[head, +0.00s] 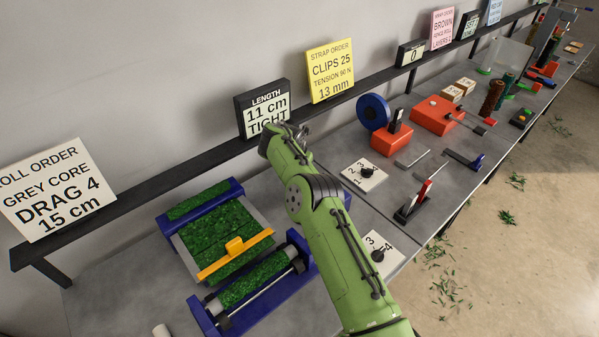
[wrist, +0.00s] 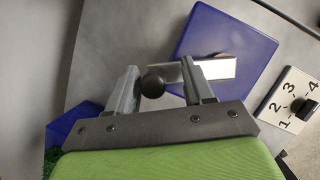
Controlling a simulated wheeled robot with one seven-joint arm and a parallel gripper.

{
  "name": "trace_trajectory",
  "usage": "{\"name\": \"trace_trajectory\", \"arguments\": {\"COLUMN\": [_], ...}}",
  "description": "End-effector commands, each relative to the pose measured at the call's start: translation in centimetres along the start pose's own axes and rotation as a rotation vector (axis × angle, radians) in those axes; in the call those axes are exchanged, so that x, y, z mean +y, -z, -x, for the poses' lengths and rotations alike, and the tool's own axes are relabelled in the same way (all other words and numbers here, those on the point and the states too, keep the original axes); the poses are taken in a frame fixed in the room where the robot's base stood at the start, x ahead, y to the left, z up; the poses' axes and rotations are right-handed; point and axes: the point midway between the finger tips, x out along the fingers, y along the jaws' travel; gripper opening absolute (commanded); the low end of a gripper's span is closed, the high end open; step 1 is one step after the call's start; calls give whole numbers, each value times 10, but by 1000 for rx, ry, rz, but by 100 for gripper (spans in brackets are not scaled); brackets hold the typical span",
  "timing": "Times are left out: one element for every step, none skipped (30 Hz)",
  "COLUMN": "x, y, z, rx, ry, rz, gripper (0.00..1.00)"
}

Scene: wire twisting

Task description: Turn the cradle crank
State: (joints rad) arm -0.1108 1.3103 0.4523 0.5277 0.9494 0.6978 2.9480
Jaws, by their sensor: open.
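In the wrist view my gripper (wrist: 160,70) is open, with one grey finger on each side of a round black knob (wrist: 152,86). The knob appears closer to the left finger. Beside it, a pale metal crank bar (wrist: 218,68) extends to the right, behind the right finger. The bar lies over a blue block (wrist: 237,32), which I take as the cradle's body. In the head view my green arm covers the crank and my fingertips; only a blue edge (head: 347,200) shows beside the arm.
A numbered dial plate (wrist: 291,100) is right of the block; it also shows in the head view (head: 350,178). A second dial (head: 392,262) lies nearer. Left are blue-framed green rolls with a yellow handle (head: 235,247). A sign rail (head: 190,163) runs behind.

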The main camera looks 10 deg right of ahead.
Motion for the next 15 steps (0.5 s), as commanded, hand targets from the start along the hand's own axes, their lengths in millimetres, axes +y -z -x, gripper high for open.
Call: {"name": "trace_trajectory", "arguments": {"x": [1, 1, 1, 1, 1, 1, 1, 0, 0, 0, 0, 0, 0, -1, -1], "y": [-1, -1, -1, -1, -1, -1, -1, -1, -1, -1, -1, -1, -1, -1, -1], "z": [9, 16, 26, 34, 43, 55, 64, 73, 85, 94, 102, 113, 120, 126, 134], "rx": [-4, -4, -4, -5, -6, -6, -5, -5, -6, -5, -5, -6, -4, -4, -4], "ry": [-5, -5, -5, -5, -5, -4, -3, -3, -1, -2, -1, 0, 0, 1, 1], "rz": [-2, -2, 0, 0, -1, 1, 0, 0, 0, 1, 0, 0, -1, -1, 0], "gripper": [52, 52, 52, 52, 52, 52, 52, 52, 52, 52, 52, 52, 52, 52, 52]}}
